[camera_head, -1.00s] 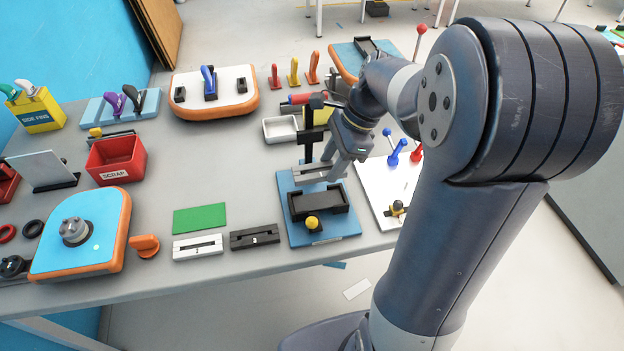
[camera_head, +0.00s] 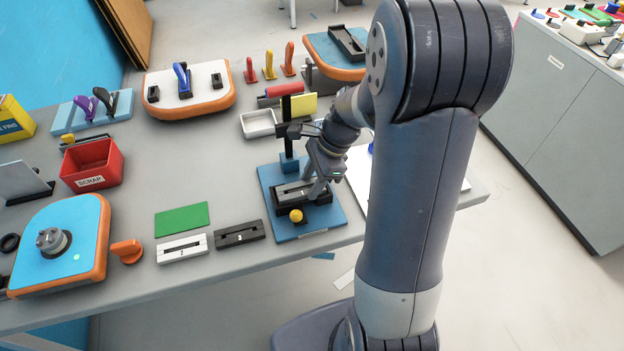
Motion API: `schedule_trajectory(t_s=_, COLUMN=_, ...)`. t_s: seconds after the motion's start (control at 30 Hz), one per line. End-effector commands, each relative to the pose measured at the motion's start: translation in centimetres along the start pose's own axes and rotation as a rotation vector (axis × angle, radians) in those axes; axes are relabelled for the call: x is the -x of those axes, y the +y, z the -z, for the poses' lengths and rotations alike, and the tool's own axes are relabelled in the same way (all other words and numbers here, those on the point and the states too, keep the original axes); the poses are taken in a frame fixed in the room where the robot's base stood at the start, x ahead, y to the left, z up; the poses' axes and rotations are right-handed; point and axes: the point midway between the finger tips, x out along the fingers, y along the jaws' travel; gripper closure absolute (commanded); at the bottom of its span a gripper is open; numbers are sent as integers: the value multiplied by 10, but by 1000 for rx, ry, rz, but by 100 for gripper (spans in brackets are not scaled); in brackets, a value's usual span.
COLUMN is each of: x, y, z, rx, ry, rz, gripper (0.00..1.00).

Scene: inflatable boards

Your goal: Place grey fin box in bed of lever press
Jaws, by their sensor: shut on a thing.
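The lever press has a blue base plate (camera_head: 325,222), a black post and a red lever handle (camera_head: 285,89). Its black bed (camera_head: 318,208) is on the base, with a yellow knob (camera_head: 296,215) at the front. The grey fin box (camera_head: 290,189), a slotted block, is at the bed and appears to lie within its walls. Whether it rests fully on the bed floor is unclear. My gripper (camera_head: 312,188) is shut on the box's right part and hides that end.
A white fin box (camera_head: 182,250) and a black one (camera_head: 240,234) lie left of the press, near the table's front edge. A green pad (camera_head: 182,219) lies behind them. A white tray (camera_head: 259,124) stands behind the press. My arm hides the right side.

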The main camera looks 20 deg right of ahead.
Motion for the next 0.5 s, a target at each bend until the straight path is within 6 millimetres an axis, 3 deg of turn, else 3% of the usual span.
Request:
schedule_trajectory(t_s=0.17, x=-3, y=0, z=1, rx=0, ry=0, rz=0, gripper=84)
schedule_trajectory(t_s=0.2, x=-3, y=0, z=1, rx=0, ry=0, rz=0, gripper=59)
schedule_trajectory(t_s=0.43, x=-2, y=0, z=1, rx=0, ry=0, rz=0, gripper=40)
schedule_trajectory(t_s=0.5, x=-2, y=0, z=1, rx=0, ry=0, rz=0, gripper=39)
